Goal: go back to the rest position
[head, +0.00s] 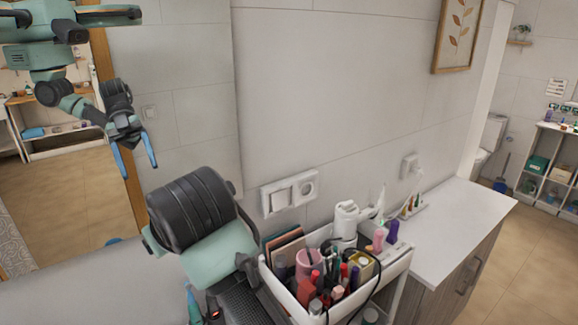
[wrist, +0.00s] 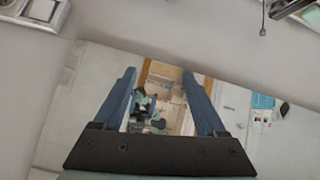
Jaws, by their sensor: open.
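My gripper (wrist: 159,74) shows in the wrist view with its two blue fingers spread wide and nothing between them. It points towards the mirror (wrist: 85,100), which fills the space beyond the fingers. In the head view, the mirror (head: 190,90) at the left shows a reflection of my arm with the blue fingers apart. My own black and pale green arm link stands in front of the mirror's lower right part. The gripper itself cannot be made out directly there.
A white cart tray (head: 283,290) full of cosmetics stands right of my arm, close to it. A white-topped cabinet (head: 460,215) stands further right. A wall socket panel (head: 290,193) is behind the tray. Open floor (head: 530,285) shows at the right.

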